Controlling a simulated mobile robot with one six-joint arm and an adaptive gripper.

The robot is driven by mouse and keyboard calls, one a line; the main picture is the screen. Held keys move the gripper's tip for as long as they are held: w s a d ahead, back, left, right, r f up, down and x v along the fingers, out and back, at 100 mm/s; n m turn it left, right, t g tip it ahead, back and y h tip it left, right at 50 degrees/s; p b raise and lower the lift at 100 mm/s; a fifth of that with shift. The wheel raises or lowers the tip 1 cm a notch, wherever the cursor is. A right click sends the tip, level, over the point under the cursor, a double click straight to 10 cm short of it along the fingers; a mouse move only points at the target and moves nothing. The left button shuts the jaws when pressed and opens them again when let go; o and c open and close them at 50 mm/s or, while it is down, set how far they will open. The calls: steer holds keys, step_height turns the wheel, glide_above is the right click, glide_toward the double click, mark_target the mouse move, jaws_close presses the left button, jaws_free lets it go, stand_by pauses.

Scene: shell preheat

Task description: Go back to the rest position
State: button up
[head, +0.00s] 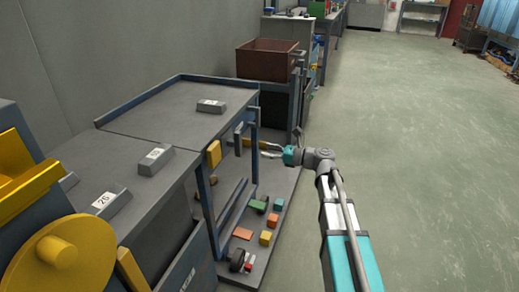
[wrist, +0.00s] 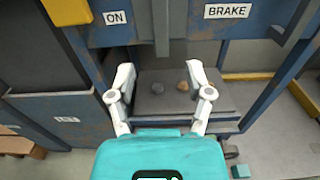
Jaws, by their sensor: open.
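My gripper (head: 264,149) reaches left from the end of my arm in the head view, beside the front of the grey bench (head: 170,109). In the wrist view my gripper (wrist: 160,72) has its two fingers spread wide apart, with nothing held between them. Beyond and between the fingers lies a dark plate (wrist: 190,103) with two small lumps on it, one grey and one brown. A blue frame with an ON label (wrist: 116,17) and a BRAKE label (wrist: 228,11) is ahead of the fingers. Whether the gripper touches the frame cannot be told.
Numbered grey blocks, one of them far back (head: 211,106), lie on the bench. A low shelf (head: 283,185) holds several coloured blocks. A large yellow wheel (head: 75,255) is at lower left. A rusty bin (head: 268,62) stands behind. Open floor (head: 430,150) is to the right.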

steer(key=shift+s+d, duration=0.1)
steer(key=shift+d, duration=0.25)
steer(key=s+d+f+n+g+h+p, duration=0.2)
steer(key=s+f+n+g+h+p, duration=0.2)
steer(key=s+f+n+h, duration=0.55)
steer(key=s+d+f+n+g+h+p, duration=0.25)
steer(key=s+d+n+h, duration=0.45)
steer(key=s+d+n, duration=0.4)
step_height(320, 180, up, 38)
steer(key=s+n+p, duration=0.1)
steer(key=p, duration=3.7)
steer(key=shift+s+a+n, duration=0.2)
steer(key=shift+a+n, duration=0.1)
steer(key=shift+n, duration=0.05)
